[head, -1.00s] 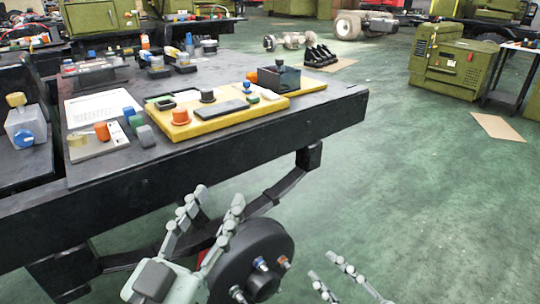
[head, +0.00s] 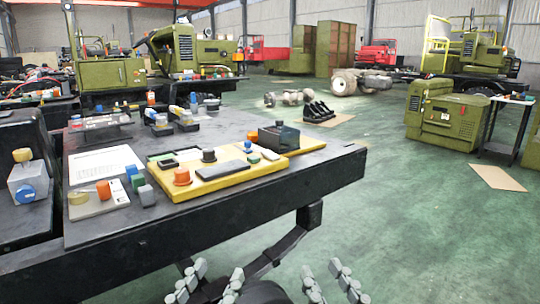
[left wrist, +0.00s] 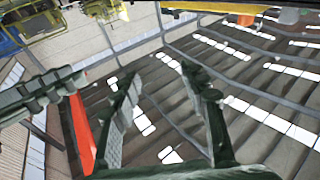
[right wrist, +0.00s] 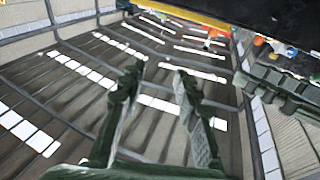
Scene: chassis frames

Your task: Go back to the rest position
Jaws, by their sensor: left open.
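My left gripper (head: 214,286) shows at the bottom of the head view, in front of the table's near edge. Its two fingers stand apart with nothing between them, also in the left wrist view (left wrist: 165,110). My right gripper (head: 328,284) is to its right, over the green floor. Its fingers are also apart and empty in the right wrist view (right wrist: 158,108). Both wrist cameras look up at the roof. The lower parts of both grippers are cut off by the head view's edge.
The black table (head: 330,165) holds a yellow tray (head: 185,193), a dark box (head: 279,137) and several small parts. A dark round part (head: 262,292) shows low between the grippers. Open green floor (head: 430,230) lies to the right, with green cabinets behind.

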